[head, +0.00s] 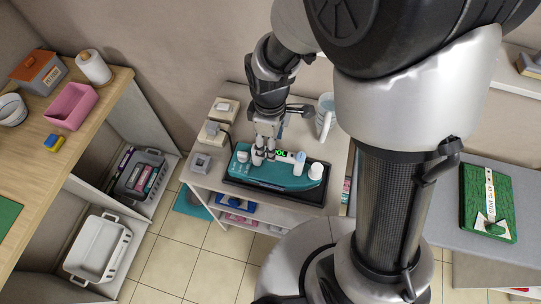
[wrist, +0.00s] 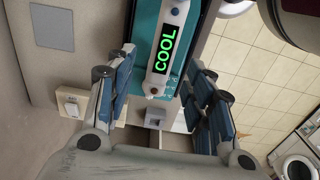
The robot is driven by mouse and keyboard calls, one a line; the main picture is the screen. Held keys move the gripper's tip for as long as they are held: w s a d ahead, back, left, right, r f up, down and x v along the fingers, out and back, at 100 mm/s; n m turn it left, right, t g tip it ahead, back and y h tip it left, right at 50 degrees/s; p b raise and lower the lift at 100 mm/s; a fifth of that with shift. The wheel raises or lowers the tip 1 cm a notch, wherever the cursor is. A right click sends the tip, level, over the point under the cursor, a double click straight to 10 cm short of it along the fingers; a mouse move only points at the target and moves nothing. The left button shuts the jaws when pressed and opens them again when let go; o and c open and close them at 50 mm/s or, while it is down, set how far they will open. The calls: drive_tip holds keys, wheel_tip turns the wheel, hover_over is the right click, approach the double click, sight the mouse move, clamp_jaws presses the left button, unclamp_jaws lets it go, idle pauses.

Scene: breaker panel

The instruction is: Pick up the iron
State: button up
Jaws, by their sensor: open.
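The iron (head: 278,178) has a teal body and white parts, and lies on a dark tray on the small cabinet in the head view. A green "COOL" display shows on its pale top bar, which also shows in the wrist view (wrist: 165,52). My gripper (head: 264,156) is open and points down at the iron's left half. In the wrist view the gripper's blue-padded fingers (wrist: 160,75) stand apart, with the pale bar lying between them in the picture. I cannot tell whether the fingers touch it. Part of the bar is hidden behind the fingers in the head view.
Small boxes (head: 201,162) sit at the cabinet's left. A wooden counter (head: 98,110) with a pink bin (head: 71,106) is at left; a grey table (head: 440,205) is at right.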

drive_tip(key=f, duration=0.2)
drive_tip(key=f+b, duration=0.1)
drive_tip(key=f, duration=0.1)
drive_tip(key=shift+s+d, duration=0.2)
drive_tip(key=shift+w+f, duration=0.1)
drive_tip(key=shift+f, duration=0.45)
drive_tip(key=shift+c, duration=0.3)
clamp_jaws()
drive_tip(key=shift+r, duration=0.1)
